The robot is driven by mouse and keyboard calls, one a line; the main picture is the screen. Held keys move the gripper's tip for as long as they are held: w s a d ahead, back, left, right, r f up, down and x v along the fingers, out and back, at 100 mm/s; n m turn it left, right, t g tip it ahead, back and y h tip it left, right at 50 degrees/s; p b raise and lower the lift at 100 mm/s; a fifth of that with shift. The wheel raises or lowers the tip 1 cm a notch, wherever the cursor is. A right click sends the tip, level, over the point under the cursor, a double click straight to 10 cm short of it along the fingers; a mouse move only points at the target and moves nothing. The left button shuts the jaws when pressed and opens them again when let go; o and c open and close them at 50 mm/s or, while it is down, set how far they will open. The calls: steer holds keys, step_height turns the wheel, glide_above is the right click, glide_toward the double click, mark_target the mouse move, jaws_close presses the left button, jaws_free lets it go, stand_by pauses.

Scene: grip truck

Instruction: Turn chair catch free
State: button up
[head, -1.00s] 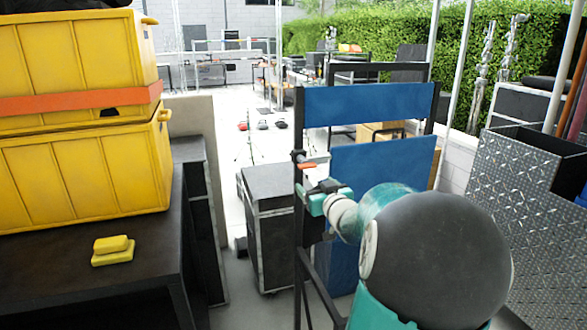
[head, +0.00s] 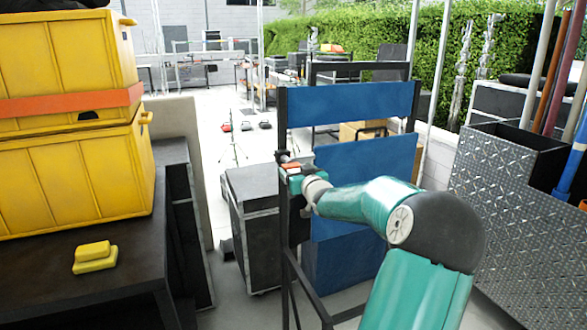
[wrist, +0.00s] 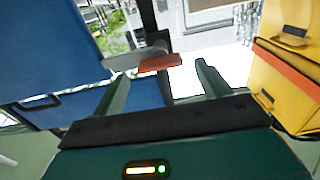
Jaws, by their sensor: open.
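The chair (head: 365,160) is a tall black frame with blue fabric panels, standing ahead of me. Its catch (head: 289,166), with a short orange-red handle on a grey barrel, sits on the left upright. My teal gripper (head: 296,178) is at that upright, close to the catch and partly covering it. In the wrist view, my gripper (wrist: 163,80) is open and empty, its two fingers spread. The catch handle (wrist: 160,63) lies sideways in the picture between the fingertips, seemingly just beyond them. I cannot tell whether they touch.
Yellow crates (head: 70,180) with an orange strap stand on a dark bench (head: 110,270) at left, with a yellow block (head: 95,257) in front. A black case (head: 255,215) stands beside the chair's left upright. A diamond-plate box (head: 510,200) holding poles is at right.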

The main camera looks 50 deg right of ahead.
steer(key=shift+x, duration=1.3)
steer(key=c, duration=1.4)
